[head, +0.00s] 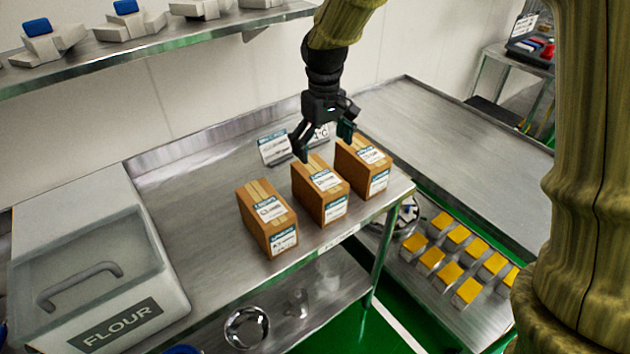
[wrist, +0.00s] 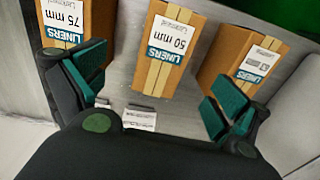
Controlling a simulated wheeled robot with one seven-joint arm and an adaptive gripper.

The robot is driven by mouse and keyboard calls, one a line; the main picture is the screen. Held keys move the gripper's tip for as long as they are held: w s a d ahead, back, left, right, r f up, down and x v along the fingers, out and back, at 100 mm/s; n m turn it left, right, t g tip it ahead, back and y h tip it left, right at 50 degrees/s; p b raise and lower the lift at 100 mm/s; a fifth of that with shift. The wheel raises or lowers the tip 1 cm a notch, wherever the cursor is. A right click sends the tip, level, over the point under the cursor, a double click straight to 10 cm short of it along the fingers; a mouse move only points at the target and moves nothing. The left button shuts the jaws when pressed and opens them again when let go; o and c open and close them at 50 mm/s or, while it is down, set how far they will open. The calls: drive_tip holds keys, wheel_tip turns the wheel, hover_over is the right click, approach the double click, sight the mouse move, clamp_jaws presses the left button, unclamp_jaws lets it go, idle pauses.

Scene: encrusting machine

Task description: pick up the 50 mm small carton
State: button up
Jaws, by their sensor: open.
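The 50 mm small carton (wrist: 165,50) is a brown box with a paler tape strip and a white-and-teal label reading "LINERS 50 mm". It is the middle of three cartons in the wrist view, and I take it as the middle carton (head: 321,193) in the head view. My gripper (head: 323,145) is open, with its fingers spread above the back end of the middle carton. In the wrist view the teal finger pads (wrist: 155,88) stand to either side of that carton, and nothing is held between them.
A carton labelled 75 mm (wrist: 65,20) stands on one side and another carton (wrist: 250,55) on the other, with narrow gaps. White labelled cards (head: 275,148) stand behind. A flour bin (head: 90,265) is at left on the steel table (head: 205,210). A shelf (head: 150,42) hangs above.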

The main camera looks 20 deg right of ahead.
sight(319, 173)
wheel_tip(319, 173, down, 5)
drive_tip(key=shift+r+p, duration=0.15)
drive_tip(key=shift+p, duration=0.25)
drive_tip(key=shift+a+f, duration=0.1)
drive_tip(key=shift+f, duration=0.3)
drive_tip(key=f, duration=0.1)
drive_tip(key=f+p, duration=0.1)
drive_tip(key=f, duration=0.1)
drive_tip(key=shift+w+a+f+p, duration=0.1)
drive_tip(key=shift+a+f+p, duration=0.2)
drive_tip(key=shift+p, duration=0.05)
drive_tip(key=shift+f, duration=0.6)
drive_tip(key=c, duration=1.3)
